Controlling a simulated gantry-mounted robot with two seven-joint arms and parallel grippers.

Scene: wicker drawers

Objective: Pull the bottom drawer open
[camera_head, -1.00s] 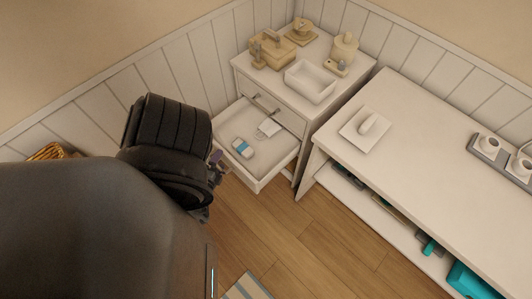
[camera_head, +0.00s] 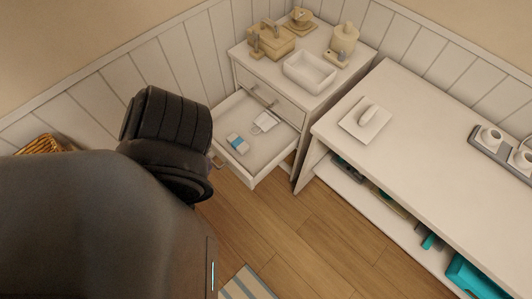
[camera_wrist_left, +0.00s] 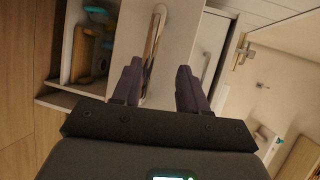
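The white drawer cabinet (camera_head: 277,99) stands at the back in the head view. One lower drawer (camera_head: 270,160) is pulled out, with a few small items inside; any drawer beneath it is hidden. My left arm covers the left foreground and hides most of its gripper. In the left wrist view my left gripper (camera_wrist_left: 160,84) is open. A long metal handle (camera_wrist_left: 154,38) on a pale front reaches down between its two dark fingers, closer to the left finger; contact cannot be told. A second handle (camera_wrist_left: 205,66) shows right of the fingers. My right gripper is out of view.
A white table (camera_head: 440,130) with an open, filled shelf stands right of the cabinet. A tray (camera_head: 310,72) and beige items sit on the cabinet top. A wicker basket (camera_head: 40,145) is at the left wall. The wooden floor (camera_head: 270,225) in front is mostly clear.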

